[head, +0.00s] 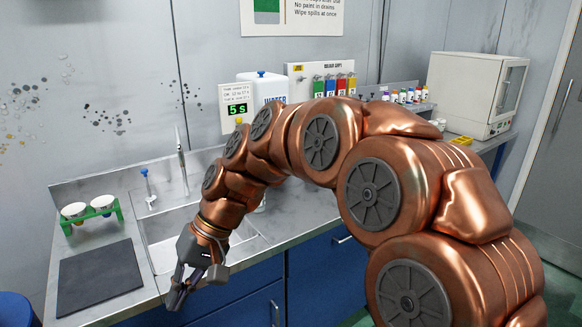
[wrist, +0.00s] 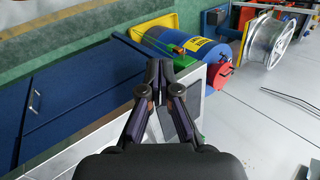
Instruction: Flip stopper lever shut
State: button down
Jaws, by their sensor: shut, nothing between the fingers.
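The steel sink (head: 158,228) is set in the counter, partly hidden behind my arm. A small upright fitting with a blue top (head: 146,180) stands at its back left rim; it may be the stopper lever, but its position is too small to tell. The tall faucet (head: 182,158) stands to its right. My gripper (head: 177,300) points down over the counter's front edge, in front of the sink and well apart from the blue-topped fitting. In the wrist view my gripper (wrist: 160,65) is shut and empty, and no lever is visible there.
A dark mat (head: 100,277) and a green rack (head: 92,213) with white-topped cups lie left of the sink. A white container with a blue cap (head: 262,84) stands behind my arm. Blue cabinets (wrist: 75,85), a blue cylinder (wrist: 180,45) and a spool (wrist: 270,42) show in the wrist view.

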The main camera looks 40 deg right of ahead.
jog(key=w+d+r+m+t+y+b, duration=0.25)
jog(key=w+d, duration=0.25)
jog(key=w, duration=0.5)
jog(key=w+d+r+m+t+y+b, duration=0.1)
jog(key=w+d+r+t+y, duration=0.3)
jog(key=w, duration=0.7)
jog(key=w+d+f+m+t+h+b, duration=0.15)
jog(key=w+d, duration=0.25)
jog(key=d, duration=0.5)
jog(key=w+d+m+t+b, duration=0.15)
jog(key=w+d, duration=0.25)
jog(key=d, duration=0.5)
jog(key=s+d+f+m+t+h+b, duration=0.1)
jog(key=d+f+t+h, duration=0.1)
jog(key=d, duration=1.1)
jog(key=s+d+f+m+t+h+b, duration=0.1)
jog(key=d+t, duration=0.4)
jog(key=d, duration=0.9)
jog(key=shift+s+d+f+h, duration=0.15)
jog(key=shift+s+f+h, duration=0.3)
jog(key=shift+f+h, duration=0.4)
jog(key=shift+f+m+t, duration=0.1)
jog(key=shift+m+t, duration=0.15)
